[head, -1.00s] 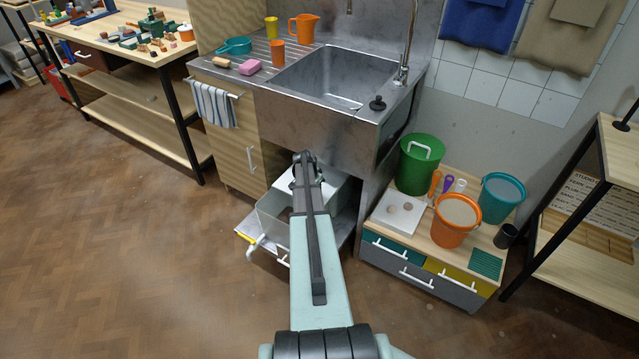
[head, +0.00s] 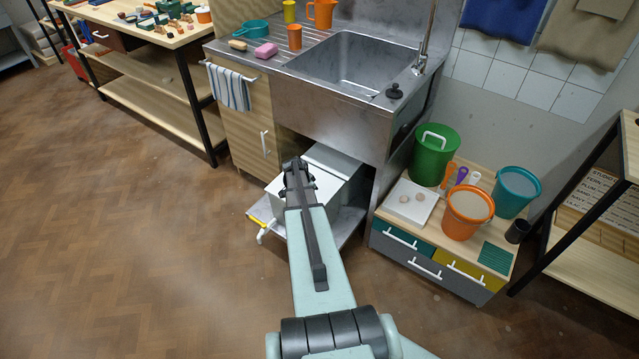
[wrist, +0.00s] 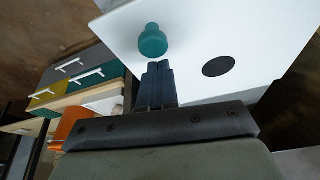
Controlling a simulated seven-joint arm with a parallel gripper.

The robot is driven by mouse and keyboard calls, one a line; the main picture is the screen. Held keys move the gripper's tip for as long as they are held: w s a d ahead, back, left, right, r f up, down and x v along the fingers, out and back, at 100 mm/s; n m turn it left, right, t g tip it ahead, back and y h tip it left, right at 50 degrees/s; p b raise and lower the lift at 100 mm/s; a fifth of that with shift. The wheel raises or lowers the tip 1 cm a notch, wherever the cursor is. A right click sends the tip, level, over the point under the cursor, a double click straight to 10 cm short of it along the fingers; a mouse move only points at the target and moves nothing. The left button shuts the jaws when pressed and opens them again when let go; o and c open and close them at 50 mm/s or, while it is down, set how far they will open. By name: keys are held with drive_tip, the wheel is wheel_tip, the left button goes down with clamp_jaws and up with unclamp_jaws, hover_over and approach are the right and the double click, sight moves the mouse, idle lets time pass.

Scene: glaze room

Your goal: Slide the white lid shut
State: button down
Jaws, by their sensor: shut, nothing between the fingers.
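The white lid (wrist: 210,45) fills the upper right of the wrist view, with a teal knob (wrist: 152,42) and a dark round spot (wrist: 218,66) on it. In the head view the lid (head: 276,187) lies on the front part of a box under the sink, partly hidden by my arm. The box's grey rear part (head: 336,160) shows behind it. My gripper (wrist: 158,70) is shut and empty, its fingertips right beside the knob; I cannot tell if they touch it. It also shows in the head view (head: 294,166), over the lid.
The sink (head: 350,65) is above. A drawer unit (head: 440,262) with buckets stands to the right. Floor at left is clear.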

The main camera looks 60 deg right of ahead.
drive_tip(key=shift+a, duration=0.85)
drive_tip(key=shift+a, duration=0.1)
drive_tip(key=d, duration=0.5)
drive_tip(key=shift+s+r, duration=0.35)
drive_tip(key=v, duration=1)
drive_tip(key=shift+a, duration=0.1)
